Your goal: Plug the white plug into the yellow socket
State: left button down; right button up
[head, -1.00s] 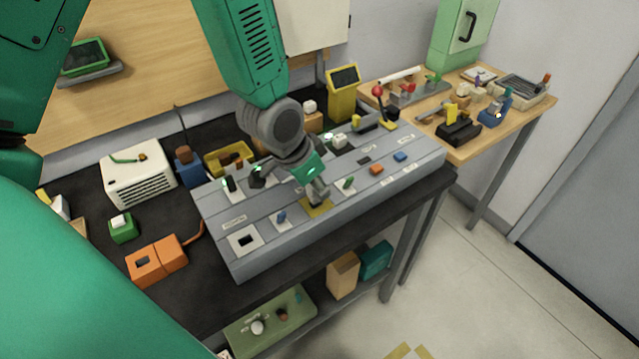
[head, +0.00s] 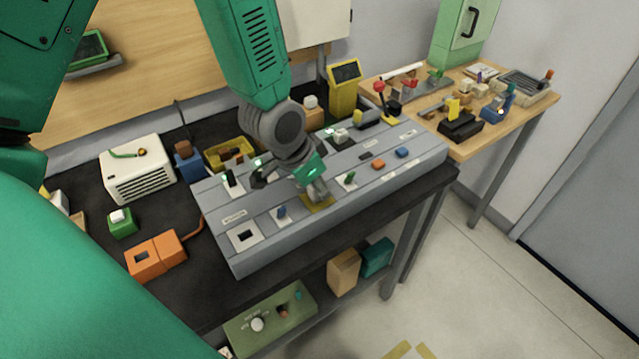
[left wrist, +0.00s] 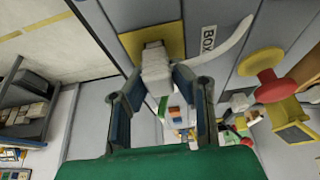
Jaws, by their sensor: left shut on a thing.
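The yellow socket plate (head: 326,204) is set in the front part of the grey panel. It also shows behind the plug in the left wrist view (left wrist: 173,33). My left gripper (head: 316,187) is right over the plate, pointing down. In the left wrist view its two fingers are shut on the white plug (left wrist: 155,62), one on each side. The plug's far end is at the yellow plate. I cannot tell how far it is in, and the socket opening is hidden. A white cable (left wrist: 228,42) curves off to the right. My right gripper is not in view.
The grey panel (head: 270,238) carries several switches and buttons near the gripper. A red-knobbed lever (head: 380,88) stands at its far right. An orange box (head: 157,258) and a white vented box (head: 137,170) sit on the dark table to the left.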

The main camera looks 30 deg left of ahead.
pick_arm(q)
jog(key=shift+f, duration=0.3)
jog(key=c, duration=1.3)
grip_release()
jog(key=shift+r, duration=0.1)
jog(key=v, duration=1.1)
jog(key=shift+s+r, duration=0.15)
jog(key=shift+r, duration=0.25)
jog(key=shift+c, duration=0.5)
